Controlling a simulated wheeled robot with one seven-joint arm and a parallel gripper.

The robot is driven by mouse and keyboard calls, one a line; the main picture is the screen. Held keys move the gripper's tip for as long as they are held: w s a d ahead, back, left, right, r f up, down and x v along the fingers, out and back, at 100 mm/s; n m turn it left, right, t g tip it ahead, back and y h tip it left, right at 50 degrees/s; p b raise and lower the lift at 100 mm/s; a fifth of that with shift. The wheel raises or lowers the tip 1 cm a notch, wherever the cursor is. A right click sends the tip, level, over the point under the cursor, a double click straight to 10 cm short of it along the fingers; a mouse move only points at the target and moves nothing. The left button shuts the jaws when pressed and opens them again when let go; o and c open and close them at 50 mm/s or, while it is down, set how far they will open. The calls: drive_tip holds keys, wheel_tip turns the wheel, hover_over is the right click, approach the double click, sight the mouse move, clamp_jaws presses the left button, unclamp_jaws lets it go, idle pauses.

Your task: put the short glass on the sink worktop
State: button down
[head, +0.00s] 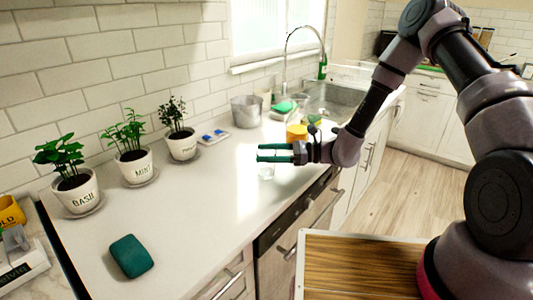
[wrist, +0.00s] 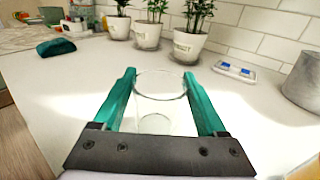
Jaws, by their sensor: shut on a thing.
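The short glass (wrist: 158,108) is clear and upright between the green fingers of my gripper (wrist: 160,88) in the wrist view. The fingers are shut on its sides. In the head view my gripper (head: 262,153) is over the white sink worktop (head: 200,215), and the glass (head: 266,171) shows faintly just below the fingers. The glass is at or very near the worktop surface; I cannot tell whether its base touches.
Potted plants marked basil (head: 75,195), mint (head: 134,166) and another (head: 182,146) line the wall. A teal sponge-like block (head: 131,256) lies front left. The middle worktop is clear.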

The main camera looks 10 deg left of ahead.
drive_tip(key=shift+f, duration=0.1)
unclamp_jaws()
drive_tip(key=shift+d, duration=0.1)
drive_tip(key=d, duration=0.8)
drive_tip(key=w+d, duration=0.1)
drive_tip(key=d, duration=0.2)
drive_tip(key=shift+d+r, duration=0.4)
drive_tip(key=s+d+r+n+t+h, duration=0.3)
drive_tip(key=d+r, duration=0.4)
drive_tip(key=r, duration=0.4)
drive_tip(key=s+d+r+n+t+h, duration=0.3)
drive_tip(key=s+d+r+n+h, duration=0.2)
drive_tip(key=r, duration=0.5)
drive_tip(key=s+d+r+n+t+h, duration=0.2)
drive_tip(key=s+d+r+n+h, duration=0.2)
drive_tip(key=s+d+r+h, duration=0.3)
drive_tip(key=d+r, duration=0.4)
drive_tip(key=shift+s+d+r+n+t, duration=0.15)
drive_tip(key=shift+d+r+n+t, duration=0.05)
drive_tip(key=shift+r+n+t, duration=0.2)
